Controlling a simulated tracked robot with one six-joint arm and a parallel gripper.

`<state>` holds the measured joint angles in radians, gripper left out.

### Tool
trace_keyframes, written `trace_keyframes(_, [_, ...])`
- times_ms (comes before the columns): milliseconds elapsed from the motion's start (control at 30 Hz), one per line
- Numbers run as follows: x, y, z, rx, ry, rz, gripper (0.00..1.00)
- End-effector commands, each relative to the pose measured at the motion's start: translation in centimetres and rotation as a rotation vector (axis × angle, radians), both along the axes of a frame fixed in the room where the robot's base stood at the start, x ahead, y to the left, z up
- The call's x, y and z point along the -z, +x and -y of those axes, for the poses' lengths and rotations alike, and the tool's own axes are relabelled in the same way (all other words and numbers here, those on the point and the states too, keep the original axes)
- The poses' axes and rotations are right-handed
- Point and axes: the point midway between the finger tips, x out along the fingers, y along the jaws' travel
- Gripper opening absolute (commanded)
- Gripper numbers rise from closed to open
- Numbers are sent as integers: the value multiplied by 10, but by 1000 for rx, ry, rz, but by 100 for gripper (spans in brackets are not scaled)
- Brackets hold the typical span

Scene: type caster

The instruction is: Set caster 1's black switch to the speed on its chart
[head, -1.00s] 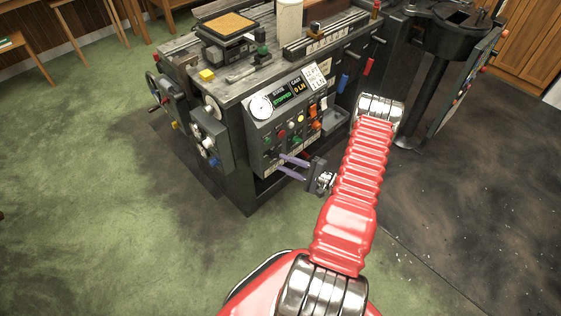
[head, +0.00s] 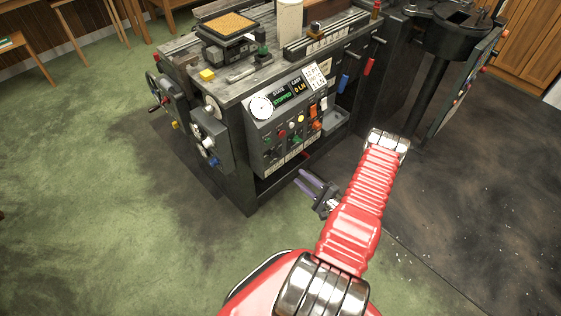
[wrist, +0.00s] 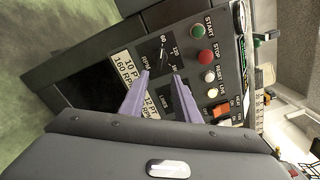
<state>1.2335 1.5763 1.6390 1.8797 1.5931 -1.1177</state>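Caster 1's control panel (head: 285,125) is on the front of the dark machine. In the wrist view the panel shows turned sideways, with a black switch (wrist: 164,56) among the markings 60, 120 and RPM; a third marking is partly hidden. Where its pointer stands is not clear.
Green START (wrist: 197,31), red STOP (wrist: 198,57) and white RESET (wrist: 209,76) buttons sit beside the switch, with an orange switch (wrist: 222,108) farther along. The panel display (head: 288,92) reads STOPPED and 0 LN. The floor before the machine is clear.

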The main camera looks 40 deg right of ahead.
Motion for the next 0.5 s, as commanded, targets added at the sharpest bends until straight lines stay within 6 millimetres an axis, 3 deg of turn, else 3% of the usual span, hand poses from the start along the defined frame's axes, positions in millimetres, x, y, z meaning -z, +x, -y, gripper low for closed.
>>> trace_keyframes(500, [0,65,-3,-4,-1,0,29])
